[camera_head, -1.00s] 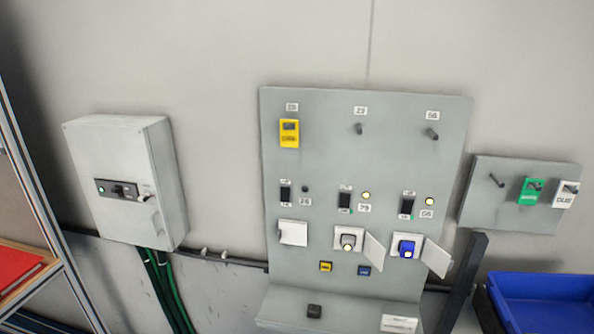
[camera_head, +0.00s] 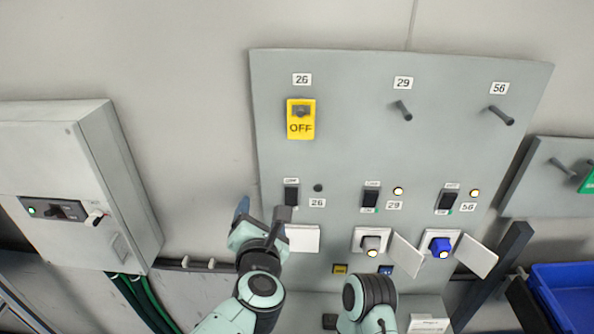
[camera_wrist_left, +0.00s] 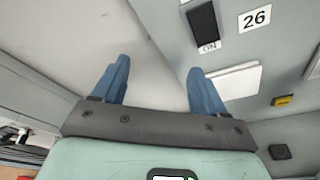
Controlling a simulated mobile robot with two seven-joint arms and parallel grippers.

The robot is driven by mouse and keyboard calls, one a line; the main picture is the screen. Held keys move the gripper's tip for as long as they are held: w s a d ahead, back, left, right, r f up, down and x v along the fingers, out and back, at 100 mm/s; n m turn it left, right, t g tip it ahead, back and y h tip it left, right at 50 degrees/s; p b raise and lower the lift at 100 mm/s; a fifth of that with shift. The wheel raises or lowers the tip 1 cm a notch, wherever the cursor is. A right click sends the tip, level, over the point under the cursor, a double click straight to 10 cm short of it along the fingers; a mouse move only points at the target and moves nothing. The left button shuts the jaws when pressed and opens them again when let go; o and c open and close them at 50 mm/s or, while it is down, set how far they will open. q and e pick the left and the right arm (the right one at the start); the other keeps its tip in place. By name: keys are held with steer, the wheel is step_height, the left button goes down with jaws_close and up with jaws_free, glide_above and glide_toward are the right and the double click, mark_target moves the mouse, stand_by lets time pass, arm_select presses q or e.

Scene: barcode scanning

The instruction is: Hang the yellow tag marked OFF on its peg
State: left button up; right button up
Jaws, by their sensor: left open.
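The yellow tag marked OFF (camera_head: 301,129) hangs upright on a peg under the label 26, at the upper left of the grey panel (camera_head: 350,150) in the head view. The tag's hole is around the peg. My left gripper (camera_head: 245,208) is below and left of the tag, near the panel's left edge, and apart from the tag. In the left wrist view its two blue fingers (camera_wrist_left: 156,88) are spread with nothing between them. The tag is out of that view. My right gripper is not in view.
Bare pegs stand under labels 29 (camera_head: 404,111) and 56 (camera_head: 501,116). Below are black switches, a closed white flap (camera_head: 303,239) and two open flaps. A grey switch box (camera_head: 60,180) is at left, a side board (camera_head: 548,185) and blue bin (camera_head: 566,290) at right.

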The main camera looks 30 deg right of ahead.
mark_target(300, 128)
arm_select(q)
steer(key=s+d+r+n+t+h, duration=0.1)
steer(key=s+r+n+h, duration=0.15)
steer(key=s+r, duration=0.45)
steer(key=s+d+r+n+h, duration=0.1)
steer(key=s+d+r+n, duration=0.2)
steer(key=r, duration=0.7)
steer(key=shift+n, duration=0.35)
steer(key=p+x, duration=0.1)
steer(key=x, duration=0.1)
steer(key=p+x, duration=0.1)
steer(key=x, duration=0.2)
steer(key=a+p+x, duration=0.1)
steer(key=x, duration=0.2)
steer(key=shift+w+r, duration=0.1)
steer(key=shift+w, duration=0.4)
steer(key=shift+x, duration=0.9)
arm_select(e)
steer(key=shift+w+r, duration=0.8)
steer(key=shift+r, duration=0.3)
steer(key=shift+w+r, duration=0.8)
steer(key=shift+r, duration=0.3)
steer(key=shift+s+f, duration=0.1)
arm_select(q)
steer(key=shift+s+d, duration=0.1)
steer(key=c, duration=1)
steer(key=shift+r, duration=0.15)
